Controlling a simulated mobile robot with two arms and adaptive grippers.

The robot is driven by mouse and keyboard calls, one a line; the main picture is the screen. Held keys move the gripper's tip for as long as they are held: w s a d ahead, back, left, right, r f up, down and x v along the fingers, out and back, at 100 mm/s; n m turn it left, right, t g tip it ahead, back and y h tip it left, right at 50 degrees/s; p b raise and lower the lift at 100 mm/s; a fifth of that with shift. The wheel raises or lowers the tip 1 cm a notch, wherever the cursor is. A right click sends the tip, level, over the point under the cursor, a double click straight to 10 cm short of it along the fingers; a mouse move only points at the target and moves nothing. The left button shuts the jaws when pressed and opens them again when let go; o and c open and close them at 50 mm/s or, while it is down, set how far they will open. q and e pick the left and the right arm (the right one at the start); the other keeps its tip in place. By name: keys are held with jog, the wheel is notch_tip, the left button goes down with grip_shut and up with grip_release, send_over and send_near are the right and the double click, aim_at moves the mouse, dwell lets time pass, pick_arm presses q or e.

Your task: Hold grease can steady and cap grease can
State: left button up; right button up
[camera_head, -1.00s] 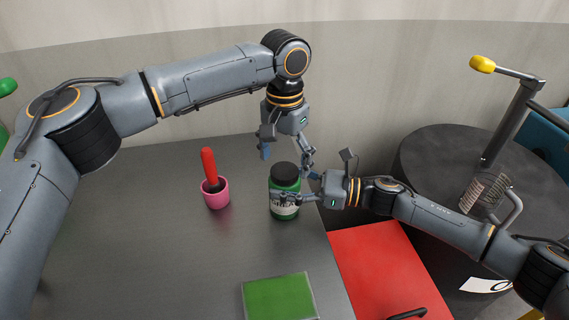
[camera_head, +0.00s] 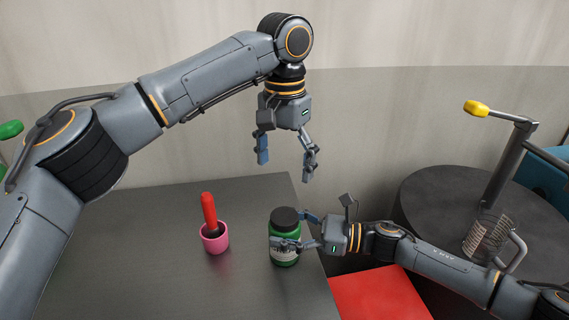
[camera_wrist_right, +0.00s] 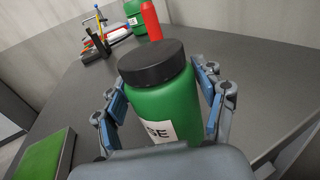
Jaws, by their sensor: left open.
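The green grease can (camera_head: 284,256) stands upright near the table's right edge, with a white label. Its black cap (camera_head: 285,219) sits on top of the can; the can (camera_wrist_right: 163,105) and cap (camera_wrist_right: 153,63) also show in the right wrist view. My right gripper (camera_head: 290,231) reaches in from the right, with its blue-padded fingers against both sides of the can below the cap. My left gripper (camera_head: 286,165) is open and empty, pointing down well above the can. Whether the cap is fully tight cannot be told.
A pink cup (camera_head: 215,240) holding a red-handled tool (camera_head: 209,212) stands left of the can. A red surface (camera_head: 380,296) lies beyond the table's right edge. The grey tabletop (camera_head: 130,240) is mostly clear.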

jog(key=shift+o, duration=0.6)
jog(key=shift+d, duration=0.1)
jog(key=shift+d, duration=0.4)
jog(key=s+d, duration=0.2)
jog(key=d, duration=0.9)
jog(key=shift+s, duration=0.15)
jog(key=shift+a, duration=0.1)
